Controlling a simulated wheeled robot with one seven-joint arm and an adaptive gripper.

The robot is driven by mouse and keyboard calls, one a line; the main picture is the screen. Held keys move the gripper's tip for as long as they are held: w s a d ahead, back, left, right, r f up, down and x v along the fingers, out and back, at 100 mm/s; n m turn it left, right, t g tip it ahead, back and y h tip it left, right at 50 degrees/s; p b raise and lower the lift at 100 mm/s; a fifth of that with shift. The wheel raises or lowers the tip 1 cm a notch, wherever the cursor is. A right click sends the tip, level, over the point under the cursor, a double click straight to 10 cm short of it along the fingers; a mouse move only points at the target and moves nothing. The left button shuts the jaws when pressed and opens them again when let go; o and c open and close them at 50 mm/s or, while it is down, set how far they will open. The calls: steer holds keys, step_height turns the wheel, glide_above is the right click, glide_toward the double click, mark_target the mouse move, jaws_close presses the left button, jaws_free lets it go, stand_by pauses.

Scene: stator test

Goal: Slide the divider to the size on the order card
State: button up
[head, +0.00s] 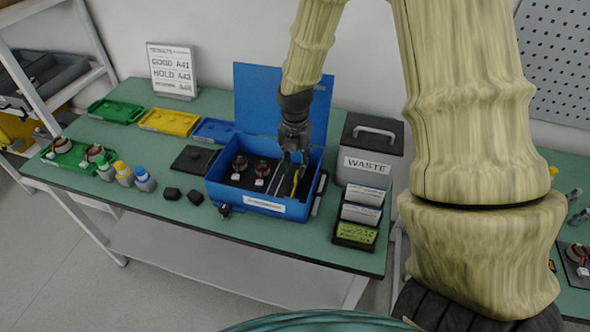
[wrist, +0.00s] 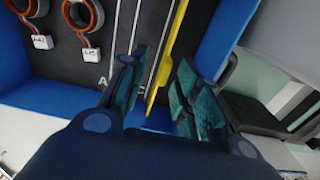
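The yellow divider (wrist: 172,45) stands in the blue box (head: 216,190), right of several pale lines on the dark floor (wrist: 122,50). A letter "A" shows beside one line. My gripper (wrist: 160,98) is open, with one finger on each side of the divider's near end and visible gaps between. In the head view my gripper (head: 292,160) reaches down into the right part of the box and partly hides the divider. A green card (head: 355,232), perhaps the order card, stands in a holder right of the box. Its writing is too small to read.
Two copper-ringed parts with white tags (wrist: 82,15) lie in the box's left side. The raised blue lid (head: 258,90) stands behind. A grey WASTE bin (head: 370,150) is close on the right. Bottles (head: 124,174) and trays (head: 168,121) stand left.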

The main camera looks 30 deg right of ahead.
mark_target(297, 173)
steer(key=shift+s+f, duration=0.2)
steer(key=shift+f, duration=0.15)
steer(key=shift+s+f, duration=0.4)
steer(key=shift+s, duration=0.25)
steer(key=shift+w+f, duration=0.5)
steer(key=shift+f, duration=0.3)
steer(key=shift+s+r, duration=0.15)
steer(key=shift+s, duration=0.15)
steer(key=shift+w, duration=0.15)
jaws_close()
